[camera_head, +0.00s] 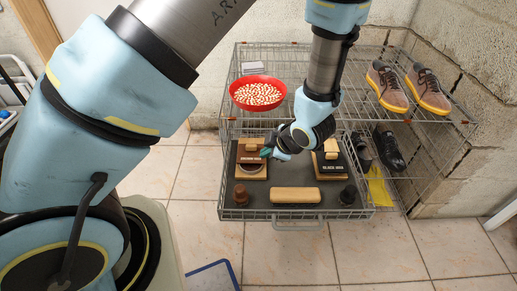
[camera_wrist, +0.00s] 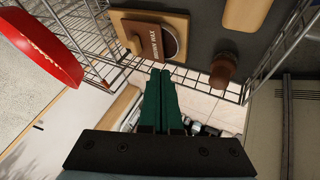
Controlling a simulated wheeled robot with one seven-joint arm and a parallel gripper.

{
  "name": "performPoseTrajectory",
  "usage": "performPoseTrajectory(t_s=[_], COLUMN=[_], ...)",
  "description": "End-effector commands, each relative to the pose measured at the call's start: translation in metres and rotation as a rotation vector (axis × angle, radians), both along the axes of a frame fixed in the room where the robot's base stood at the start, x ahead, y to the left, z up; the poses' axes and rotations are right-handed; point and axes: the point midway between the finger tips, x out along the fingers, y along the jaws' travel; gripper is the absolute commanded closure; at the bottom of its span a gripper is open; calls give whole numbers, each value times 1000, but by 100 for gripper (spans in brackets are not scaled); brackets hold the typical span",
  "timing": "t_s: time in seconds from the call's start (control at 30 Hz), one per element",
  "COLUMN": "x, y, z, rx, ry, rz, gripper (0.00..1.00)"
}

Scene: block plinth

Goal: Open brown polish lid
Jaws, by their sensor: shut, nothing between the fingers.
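The brown polish (camera_head: 250,160) sits on a wooden base at the left of the tray; it also shows in the wrist view, labelled as brown wax (camera_wrist: 146,42). Its brown lid has a wooden knob (camera_wrist: 135,44). Part of a round dark tin (camera_wrist: 169,43) shows beside the lid, so the lid does not fully cover it. My gripper (camera_head: 268,153) is at the right side of the brown polish. In the wrist view its green fingers (camera_wrist: 160,72) are together and empty, just short of the tin. Whether they touch it I cannot tell.
The wire rack's pull-out tray (camera_head: 262,210) also holds black wax (camera_head: 331,170), a long wooden brush (camera_head: 297,195), a brown dauber (camera_head: 241,194) and a black one (camera_head: 348,195). A red bowl (camera_head: 258,80) and brown shoes (camera_head: 388,88) stand on the upper shelf.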

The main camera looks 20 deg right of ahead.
Motion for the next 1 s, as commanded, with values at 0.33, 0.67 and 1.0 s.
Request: performPoseTrajectory(t_s=[0.33, 0.67, 1.0], x=[37, 78, 92], y=[10, 3, -4], z=[-52, -74, -76], rx=[4, -2, -1], ry=[2, 1, 3], rz=[-2, -3, -4], gripper=[100, 100, 100])
